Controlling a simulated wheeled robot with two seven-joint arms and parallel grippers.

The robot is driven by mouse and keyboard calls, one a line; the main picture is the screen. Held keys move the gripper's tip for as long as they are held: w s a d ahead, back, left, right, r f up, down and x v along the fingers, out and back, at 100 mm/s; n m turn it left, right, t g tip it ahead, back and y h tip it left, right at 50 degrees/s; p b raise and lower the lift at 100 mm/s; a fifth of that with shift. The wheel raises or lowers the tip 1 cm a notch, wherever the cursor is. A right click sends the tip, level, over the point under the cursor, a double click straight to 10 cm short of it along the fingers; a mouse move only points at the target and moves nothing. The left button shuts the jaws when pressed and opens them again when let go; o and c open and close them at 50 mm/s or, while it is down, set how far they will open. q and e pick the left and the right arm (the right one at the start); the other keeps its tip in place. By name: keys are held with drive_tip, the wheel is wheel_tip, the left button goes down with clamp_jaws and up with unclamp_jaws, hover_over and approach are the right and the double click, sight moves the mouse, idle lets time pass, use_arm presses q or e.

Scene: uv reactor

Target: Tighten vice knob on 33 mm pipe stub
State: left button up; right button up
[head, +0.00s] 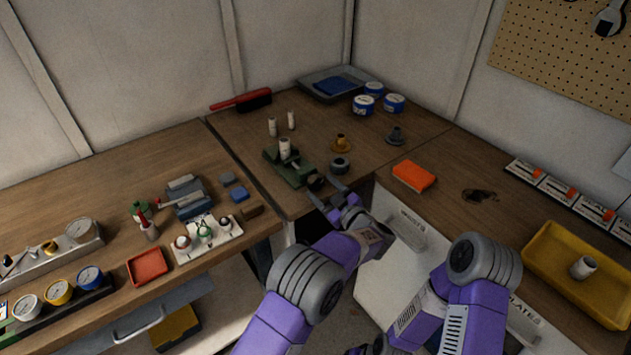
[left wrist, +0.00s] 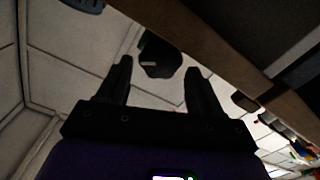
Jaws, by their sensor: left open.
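The green vice (head: 291,172) stands near the front edge of the middle bench. A pale pipe stub (head: 285,148) stands upright in it. The dark vice knob (head: 317,183) is at the vice's front end. My left gripper (head: 327,194) is open just in front of the knob, at the bench edge. In the left wrist view, a dark knob-like part (left wrist: 160,56) shows between and beyond the open fingers (left wrist: 158,72), with no clear contact. My right gripper is out of view.
A dark ring (head: 340,165) sits close to the right of the vice. Two pale stubs (head: 281,124) and a brass flanged part (head: 341,143) stand behind. An orange block (head: 414,176) and a yellow tray (head: 583,272) lie on the right bench.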

sight(317, 185)
use_arm(q)
drive_tip(key=shift+b+x, duration=0.3)
drive_tip(key=shift+x, duration=1.75)
drive_tip(key=shift+f, duration=0.1)
drive_tip(key=c, duration=0.7)
drive_tip(key=shift+m+p, duration=0.5)
drive_tip(key=shift+p, duration=0.35)
drive_tip(key=m+p, duration=0.3)
drive_tip(key=p, duration=0.1)
drive_tip(key=shift+w+m, duration=0.1)
drive_tip(key=shift+m, duration=0.3)
drive_tip(key=m+p, duration=0.2)
drive_tip(key=shift+d+m, duration=0.1)
drive_tip(key=shift+m, duration=0.2)
drive_tip(key=m+p, duration=0.1)
drive_tip(key=m, duration=0.2)
drive_tip(key=shift+m, duration=0.3)
drive_tip(key=shift+f+m, duration=0.1)
drive_tip(key=shift+m, duration=0.3)
